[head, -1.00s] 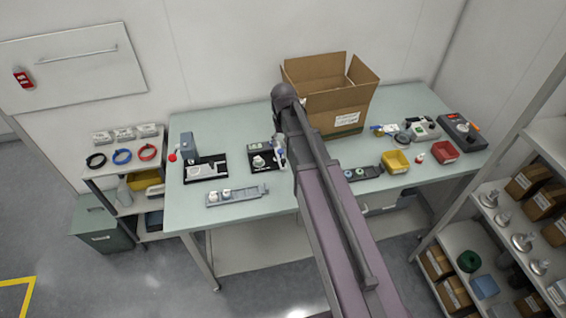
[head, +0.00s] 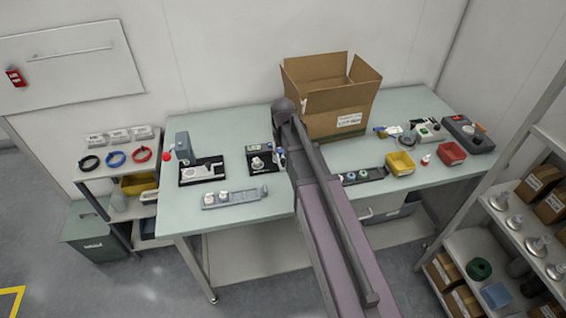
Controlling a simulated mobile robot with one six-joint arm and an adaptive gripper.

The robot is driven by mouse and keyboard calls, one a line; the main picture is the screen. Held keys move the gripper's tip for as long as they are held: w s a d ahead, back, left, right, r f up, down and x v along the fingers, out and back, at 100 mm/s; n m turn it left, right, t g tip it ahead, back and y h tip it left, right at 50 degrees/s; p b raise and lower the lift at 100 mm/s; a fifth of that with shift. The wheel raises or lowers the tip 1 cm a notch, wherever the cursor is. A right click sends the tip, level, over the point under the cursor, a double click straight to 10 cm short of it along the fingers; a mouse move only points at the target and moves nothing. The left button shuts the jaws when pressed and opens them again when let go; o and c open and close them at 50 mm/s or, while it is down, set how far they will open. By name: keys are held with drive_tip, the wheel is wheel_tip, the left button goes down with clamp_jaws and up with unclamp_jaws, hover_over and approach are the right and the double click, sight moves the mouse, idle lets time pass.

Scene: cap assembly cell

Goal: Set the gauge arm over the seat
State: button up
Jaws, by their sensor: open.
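A small station with a black base (head: 265,169) stands on the bench, left of my arm. It carries a pale round part (head: 257,163), perhaps the seat, and a small greenish module at its back. I cannot make out the gauge arm for certain at this size. My gripper (head: 281,161) shows only as a small grey and blue sliver at the station's right edge, mostly hidden by my arm. Its fingers are too small to make out, and I see nothing held. I cannot tell whether it touches the station.
A grey press (head: 184,148) with a red knob stands to the left. A grey tray (head: 250,196) with white caps lies in front. An open cardboard box (head: 335,122) stands behind my arm. Yellow (head: 400,163) and red (head: 451,154) bins sit right.

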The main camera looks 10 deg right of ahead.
drive_tip(key=shift+f+b, duration=0.45)
drive_tip(key=shift+f, duration=0.2)
clamp_jaws()
